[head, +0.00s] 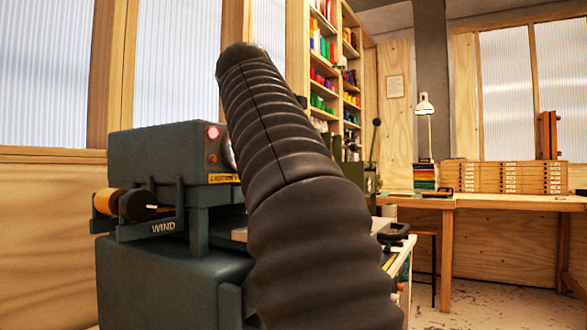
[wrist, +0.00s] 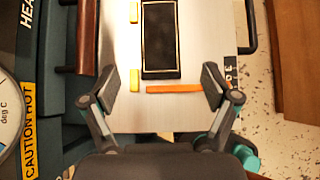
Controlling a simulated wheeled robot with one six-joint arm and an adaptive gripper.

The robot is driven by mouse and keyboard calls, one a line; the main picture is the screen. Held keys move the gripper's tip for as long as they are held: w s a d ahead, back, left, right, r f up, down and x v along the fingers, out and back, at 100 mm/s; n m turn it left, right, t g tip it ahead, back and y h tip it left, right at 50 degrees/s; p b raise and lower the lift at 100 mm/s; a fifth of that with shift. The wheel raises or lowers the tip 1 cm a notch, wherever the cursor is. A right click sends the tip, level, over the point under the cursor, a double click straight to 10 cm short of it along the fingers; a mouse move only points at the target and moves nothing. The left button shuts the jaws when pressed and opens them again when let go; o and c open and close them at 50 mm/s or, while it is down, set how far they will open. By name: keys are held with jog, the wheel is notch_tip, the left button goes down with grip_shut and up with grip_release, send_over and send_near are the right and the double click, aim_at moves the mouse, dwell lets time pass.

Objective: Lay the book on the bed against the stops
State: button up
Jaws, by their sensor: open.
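In the wrist view a dark book (wrist: 160,40) with a thin gold border lies flat on the pale metal bed (wrist: 190,112). An orange bar stop (wrist: 174,88) lies just below the book's near edge, with a narrow gap showing. Two small yellow stops (wrist: 134,80) stand along its left side; I cannot tell whether the book touches them. The book's far end is cut off by the frame. My gripper (wrist: 160,78) is open, its fingers apart on either side of the book's near end, holding nothing. In the head view my arm hides the book and most of the bed.
A dark green machine (head: 160,150) with a lit red lamp and foil rolls (head: 125,204) stands left. A "CAUTION HOT" label (wrist: 31,130) and a dial (wrist: 8,125) flank the bed. A workbench (head: 500,202) and shelves stand behind.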

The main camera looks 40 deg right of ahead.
jog(key=shift+v, duration=1.95)
